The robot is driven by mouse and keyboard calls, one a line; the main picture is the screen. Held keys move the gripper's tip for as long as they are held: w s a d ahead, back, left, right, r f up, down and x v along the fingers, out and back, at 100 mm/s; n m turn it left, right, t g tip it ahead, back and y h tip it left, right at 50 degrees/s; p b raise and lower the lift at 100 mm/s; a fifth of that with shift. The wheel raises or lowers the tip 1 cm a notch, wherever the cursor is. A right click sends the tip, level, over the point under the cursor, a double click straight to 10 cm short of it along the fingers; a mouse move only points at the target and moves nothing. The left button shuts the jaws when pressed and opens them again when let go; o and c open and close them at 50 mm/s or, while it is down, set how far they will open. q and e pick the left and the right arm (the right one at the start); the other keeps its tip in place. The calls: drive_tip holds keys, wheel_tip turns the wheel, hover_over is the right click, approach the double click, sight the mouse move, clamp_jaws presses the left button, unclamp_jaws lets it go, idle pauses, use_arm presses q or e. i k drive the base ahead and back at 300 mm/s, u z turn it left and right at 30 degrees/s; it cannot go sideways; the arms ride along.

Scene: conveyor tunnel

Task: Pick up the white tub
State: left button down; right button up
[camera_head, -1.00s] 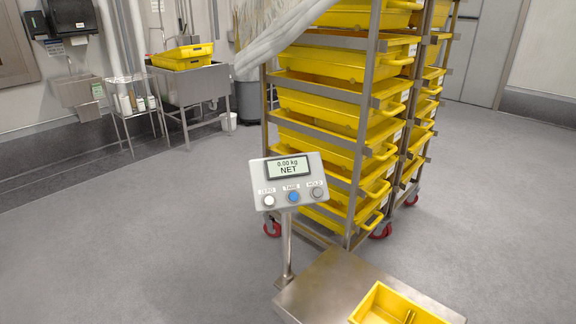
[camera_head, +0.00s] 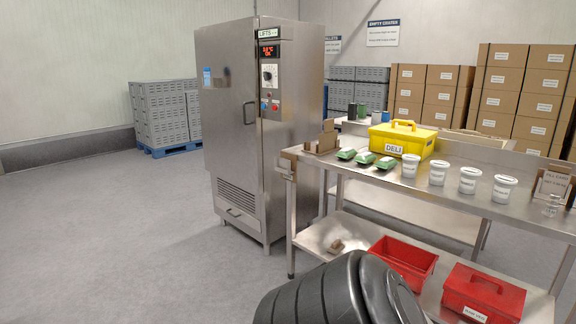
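Several white tubs with lids and labels stand upright in a row on the steel table. The leftmost white tub (camera_head: 411,167) is just in front of the yellow DELI box. To its right stand a second white tub (camera_head: 439,173), a third white tub (camera_head: 470,180) and, at the right end, another white tub (camera_head: 504,189). The tubs look alike, and I cannot tell which one is meant. Neither of my grippers is in view.
The steel table (camera_head: 385,183) also holds a yellow DELI box (camera_head: 402,139), green packs (camera_head: 366,157) and card holders. Red bins (camera_head: 404,263) are on its lower shelf. A steel cabinet (camera_head: 228,110) stands left. A dark ribbed shape (camera_head: 335,292) fills the bottom edge. Floor at left is clear.

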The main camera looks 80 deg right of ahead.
sight(504, 185)
drive_tip(key=z, duration=3.85)
